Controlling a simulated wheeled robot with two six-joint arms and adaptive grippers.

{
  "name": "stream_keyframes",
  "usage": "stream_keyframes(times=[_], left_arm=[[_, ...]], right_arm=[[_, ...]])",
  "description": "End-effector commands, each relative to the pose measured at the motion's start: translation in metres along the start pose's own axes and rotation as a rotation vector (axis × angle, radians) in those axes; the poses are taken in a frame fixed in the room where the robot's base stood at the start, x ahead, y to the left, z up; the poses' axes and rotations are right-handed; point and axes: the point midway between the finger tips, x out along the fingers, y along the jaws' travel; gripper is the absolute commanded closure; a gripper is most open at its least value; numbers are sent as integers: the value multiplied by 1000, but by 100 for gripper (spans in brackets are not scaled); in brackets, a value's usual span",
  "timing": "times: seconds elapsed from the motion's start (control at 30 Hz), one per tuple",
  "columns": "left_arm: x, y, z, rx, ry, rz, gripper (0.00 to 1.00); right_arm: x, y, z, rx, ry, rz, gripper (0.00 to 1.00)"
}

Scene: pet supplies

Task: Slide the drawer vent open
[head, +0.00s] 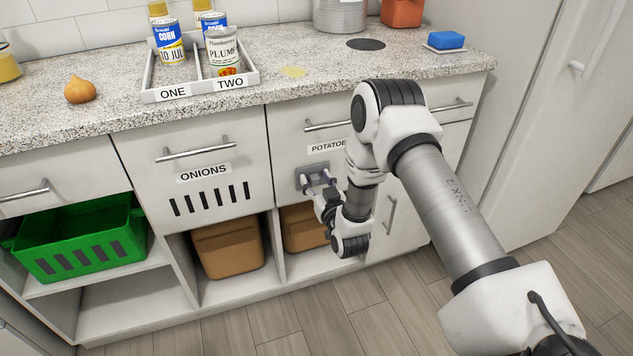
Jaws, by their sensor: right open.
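The drawer vent (303,176) is a grey plate on the front of the drawer labelled POTATOES (285,134). Something small sticks out at the plate, but I cannot tell knob from fingertips there. My right gripper (316,186) is open at the vent's lower right side, with its fingers pointing at the plate. I cannot tell whether it touches it. My right arm hides the right part of this drawer and label. The vent's slots are not clearly visible. My left gripper is not in view.
The ONIONS drawer (228,152) to the left has dark open slots. Brown bins (228,250) and a green crate (85,240) sit on shelves below. The counter (315,88) above holds a divided tray (200,91) with cans, an onion (80,90) and a blue sponge (445,40).

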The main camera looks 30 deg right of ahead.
Motion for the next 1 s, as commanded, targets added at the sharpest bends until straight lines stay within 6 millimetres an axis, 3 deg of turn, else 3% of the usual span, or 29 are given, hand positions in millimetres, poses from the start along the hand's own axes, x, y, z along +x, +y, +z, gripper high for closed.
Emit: stream_keyframes(times=[0.1,0.23,0.27,0.53,0.8,1.0], left_arm=[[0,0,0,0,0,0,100],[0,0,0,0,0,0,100],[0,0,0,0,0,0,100],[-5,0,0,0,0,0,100],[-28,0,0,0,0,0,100],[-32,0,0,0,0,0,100]], right_arm=[[0,0,0,0,0,0,51],[0,0,0,0,0,0,98],[0,0,0,0,0,0,100],[0,11,-2,2,0,3,100],[0,74,-5,3,2,6,100],[0,98,-2,0,2,1,100]])
